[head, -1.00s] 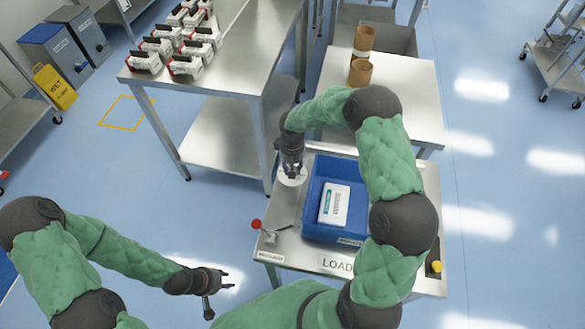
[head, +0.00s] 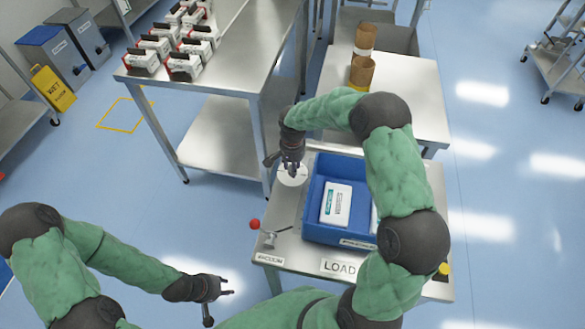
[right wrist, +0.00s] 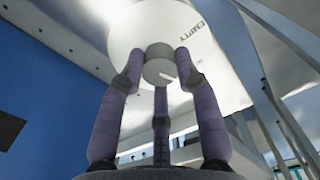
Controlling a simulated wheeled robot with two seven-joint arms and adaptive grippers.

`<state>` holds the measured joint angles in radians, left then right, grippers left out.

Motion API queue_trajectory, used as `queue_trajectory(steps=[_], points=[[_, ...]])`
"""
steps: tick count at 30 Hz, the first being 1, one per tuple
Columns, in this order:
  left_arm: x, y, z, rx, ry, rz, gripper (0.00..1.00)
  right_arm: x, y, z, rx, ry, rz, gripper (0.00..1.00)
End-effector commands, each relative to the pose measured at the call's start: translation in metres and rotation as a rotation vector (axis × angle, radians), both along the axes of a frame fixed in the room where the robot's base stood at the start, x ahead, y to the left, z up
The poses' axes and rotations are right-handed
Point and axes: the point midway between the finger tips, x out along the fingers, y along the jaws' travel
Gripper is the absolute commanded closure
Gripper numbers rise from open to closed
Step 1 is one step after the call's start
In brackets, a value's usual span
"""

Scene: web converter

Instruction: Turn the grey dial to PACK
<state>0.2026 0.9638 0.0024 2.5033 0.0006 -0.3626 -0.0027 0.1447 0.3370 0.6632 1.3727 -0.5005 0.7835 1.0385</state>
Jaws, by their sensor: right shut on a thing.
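The grey dial (right wrist: 160,66) is a short round knob with a light pointer mark, on a white round plate (right wrist: 135,22) lettered EMPTY. I cannot read PACK on the visible part. In the right wrist view, three fingers of my right gripper close around the knob. In the head view, my right gripper (head: 292,168) points down over the white plate (head: 291,178) at the table's left side and hides the knob. My left gripper (head: 226,288) is open and empty at the lower left, over the floor, away from the table.
A blue bin (head: 312,213) with white packs (head: 336,204) stands right of the dial. A red-knobbed lever (head: 254,224) sits on the table in front, near the VACUUM and LOAD labels. A steel table (head: 215,75) with boxes stands behind left.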

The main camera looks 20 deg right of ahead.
Motion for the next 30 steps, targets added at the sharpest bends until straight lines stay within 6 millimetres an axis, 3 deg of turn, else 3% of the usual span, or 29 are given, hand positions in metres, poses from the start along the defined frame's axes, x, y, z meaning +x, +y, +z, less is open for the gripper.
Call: queue_trajectory(steps=[18,30], points=[[0.0,0.0,-0.02,0.0,0.0,0.0,0.65,0.003,-0.004,0.002,0.0,-0.013,-0.58,1.0],[0.0,0.0,-0.027,0.0,0.0,0.0,0.65,0.002,-0.005,0.003,-0.001,-0.013,-0.85,1.0]])
